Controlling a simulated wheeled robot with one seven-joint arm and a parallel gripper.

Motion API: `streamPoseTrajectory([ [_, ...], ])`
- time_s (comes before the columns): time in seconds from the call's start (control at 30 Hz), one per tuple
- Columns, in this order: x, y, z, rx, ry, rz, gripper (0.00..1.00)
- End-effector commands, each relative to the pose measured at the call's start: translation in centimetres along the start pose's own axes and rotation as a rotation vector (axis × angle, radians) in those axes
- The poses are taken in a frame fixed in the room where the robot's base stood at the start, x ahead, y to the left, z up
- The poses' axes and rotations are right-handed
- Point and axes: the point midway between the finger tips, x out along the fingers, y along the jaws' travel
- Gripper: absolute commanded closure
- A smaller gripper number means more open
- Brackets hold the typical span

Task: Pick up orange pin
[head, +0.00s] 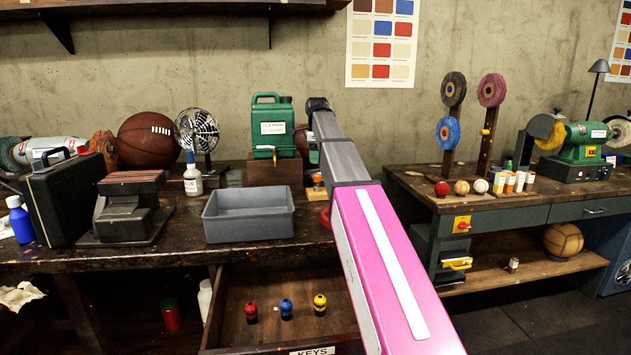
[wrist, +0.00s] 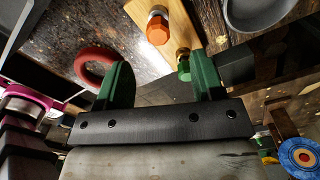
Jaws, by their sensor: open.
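The orange pin (head: 317,180) stands on a small wooden board on the left bench, just left of my arm. In the wrist view the orange pin (wrist: 158,30) shows its six-sided orange top and a pale collar. A green pin (wrist: 184,68) is on the same board (wrist: 180,14), close to my right-hand finger. My gripper (wrist: 163,68) is open, with its two green fingers apart and nothing held between them. The orange pin lies beyond the fingertips in that view. In the head view my arm hides the gripper.
A red ring (wrist: 95,65) lies left of the board. A grey bin (head: 248,215) sits left on the bench, and a green canister (head: 272,128) stands behind. Below, an open drawer (head: 240,300) holds red, blue and yellow pieces. A grey bowl (wrist: 258,12) is near the board.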

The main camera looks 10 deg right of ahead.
Motion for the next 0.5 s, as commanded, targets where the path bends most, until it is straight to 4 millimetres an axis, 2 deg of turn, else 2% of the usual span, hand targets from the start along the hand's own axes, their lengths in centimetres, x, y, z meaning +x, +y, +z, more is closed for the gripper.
streamPoseTrajectory([
  [0.1,2.0,0.1,0.0,0.0,0.0,0.001,0.39],
  [0.37,3.7,0.1,-0.1,0.0,0.0,-0.001,0.39],
  [0.5,5.5,0.3,-0.2,0.0,0.0,0.001,0.39],
])
